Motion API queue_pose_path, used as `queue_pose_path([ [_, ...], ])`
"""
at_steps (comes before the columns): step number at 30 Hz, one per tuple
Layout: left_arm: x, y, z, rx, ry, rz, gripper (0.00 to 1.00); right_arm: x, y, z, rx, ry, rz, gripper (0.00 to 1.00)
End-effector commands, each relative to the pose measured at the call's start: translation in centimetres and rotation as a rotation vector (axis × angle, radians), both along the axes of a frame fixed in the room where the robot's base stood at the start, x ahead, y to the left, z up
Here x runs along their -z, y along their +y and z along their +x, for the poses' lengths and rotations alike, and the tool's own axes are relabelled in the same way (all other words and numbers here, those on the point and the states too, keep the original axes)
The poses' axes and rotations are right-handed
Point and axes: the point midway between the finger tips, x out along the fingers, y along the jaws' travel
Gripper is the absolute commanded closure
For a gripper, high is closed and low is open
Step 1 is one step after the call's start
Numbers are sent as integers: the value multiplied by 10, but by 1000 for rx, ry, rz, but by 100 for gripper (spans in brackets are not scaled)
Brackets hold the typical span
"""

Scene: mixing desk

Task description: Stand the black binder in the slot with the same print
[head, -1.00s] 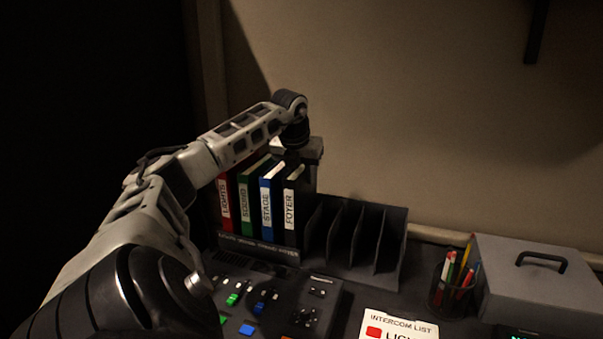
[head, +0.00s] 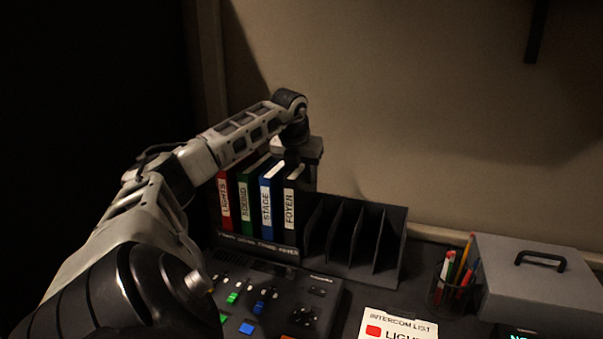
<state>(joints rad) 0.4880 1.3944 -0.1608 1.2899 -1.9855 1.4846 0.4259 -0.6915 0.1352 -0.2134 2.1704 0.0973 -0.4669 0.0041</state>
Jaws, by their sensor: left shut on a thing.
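The black binder (head: 290,212), with a white spine label reading FOYER, stands upright at the right end of a row of binders. Beside it stand the blue STAGE binder (head: 266,209), the green SOUND binder (head: 246,205) and the red LIGHTS binder (head: 225,204). My left gripper (head: 306,170) is at the top of the black binder, behind its front edge, and is shut on it; the fingertips are mostly hidden. The black slotted rack (head: 395,250) with empty slots stands just right of the binders. Any print on its slots cannot be read. My right gripper is not in view.
A mixing console (head: 290,305) lies in front of the binders. An intercom list card (head: 400,325), a pen cup (head: 450,285) and a grey box with a handle (head: 545,280) stand to the right. The wall rises close behind the rack.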

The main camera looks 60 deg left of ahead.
Motion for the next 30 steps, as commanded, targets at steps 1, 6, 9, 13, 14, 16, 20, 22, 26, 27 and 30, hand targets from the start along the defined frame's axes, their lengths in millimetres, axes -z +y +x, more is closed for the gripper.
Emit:
queue_pose_path([
  [1, -1, 0, 0, -1, -3, 2, 100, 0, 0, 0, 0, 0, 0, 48],
  [6, 1, 0, 0, 0, -2, 2, 100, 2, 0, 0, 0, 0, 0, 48],
  [9, 2, 0, 0, 0, -2, 2, 100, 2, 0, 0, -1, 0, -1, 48],
  [13, 3, 0, 0, 0, -2, 2, 100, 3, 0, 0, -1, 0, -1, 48],
  [14, 3, 0, 0, 0, -2, 2, 70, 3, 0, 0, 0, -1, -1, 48],
  [16, 3, 0, 0, 0, -2, 2, 51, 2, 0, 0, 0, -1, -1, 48],
  [20, 3, 0, 0, 0, -2, 1, 48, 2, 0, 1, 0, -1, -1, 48],
  [22, 4, 0, 0, 0, -2, 1, 48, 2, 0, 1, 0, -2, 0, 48],
  [26, 5, 0, 0, 0, 2, -1, 48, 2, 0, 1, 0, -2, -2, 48],
  [27, 5, 0, 0, 0, 2, -1, 48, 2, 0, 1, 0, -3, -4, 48],
  [30, -5, -1, -3, -1, 0, 3, 48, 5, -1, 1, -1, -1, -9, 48],
])
